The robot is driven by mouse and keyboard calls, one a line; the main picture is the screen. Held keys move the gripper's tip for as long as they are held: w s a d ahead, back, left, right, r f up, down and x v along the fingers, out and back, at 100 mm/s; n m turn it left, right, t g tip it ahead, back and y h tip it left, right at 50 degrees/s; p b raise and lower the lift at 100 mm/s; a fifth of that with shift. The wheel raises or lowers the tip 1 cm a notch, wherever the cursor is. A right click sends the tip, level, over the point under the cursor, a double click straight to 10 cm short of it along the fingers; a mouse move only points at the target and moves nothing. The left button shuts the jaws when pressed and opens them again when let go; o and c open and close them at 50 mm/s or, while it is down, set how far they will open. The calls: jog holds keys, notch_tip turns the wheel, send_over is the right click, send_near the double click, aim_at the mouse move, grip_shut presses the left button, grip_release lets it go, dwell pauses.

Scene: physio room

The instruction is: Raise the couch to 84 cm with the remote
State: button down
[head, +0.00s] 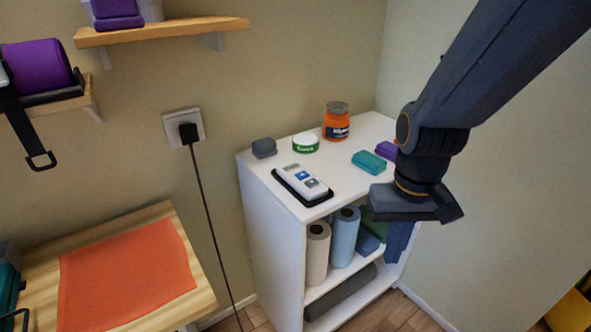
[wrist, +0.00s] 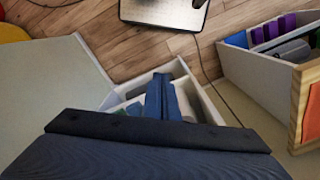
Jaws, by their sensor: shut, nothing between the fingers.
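The white remote (head: 302,182) lies on a black holder (head: 319,202) at the front left of the white cabinet's top (head: 345,172). It has a blue button and a dark grey button on its face, and a small display too small to read. My gripper (head: 396,256) points down at the right front of the cabinet, apart from the remote and to its right. In the wrist view my gripper (wrist: 160,78) shows its blue fingers together with nothing between them. The remote is not visible in the wrist view. I cannot make out the couch or its height.
Also on the cabinet top are a grey block (head: 264,148), a green-and-white tin (head: 305,143), an orange jar (head: 337,122), a teal block (head: 369,162) and a purple block (head: 387,150). Rolls (head: 318,246) stand on the shelf below. A cable hangs from the wall socket (head: 183,128).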

jog(key=w+a+r+m+t+p, duration=0.1)
jog(key=w+r+t+p, duration=0.2)
jog(key=w+r+p, duration=0.4)
jog(key=w+a+r+t+p, duration=0.2)
jog(key=w+p, duration=0.4)
jog(key=w, duration=0.3)
jog(key=w+a+r+t+y+p, duration=0.1)
jog(key=w+a+r+y+p, duration=0.1)
jog(key=a, duration=0.4)
jog(key=w+a+r+t+y+p, duration=0.1)
jog(key=w+a+r+y+p, duration=0.2)
jog(key=a+p, duration=0.4)
jog(key=shift+w+r+y, duration=0.35)
jog(key=shift+r+y, duration=0.15)
jog(key=shift+r, duration=0.1)
jog(key=shift+f, duration=0.1)
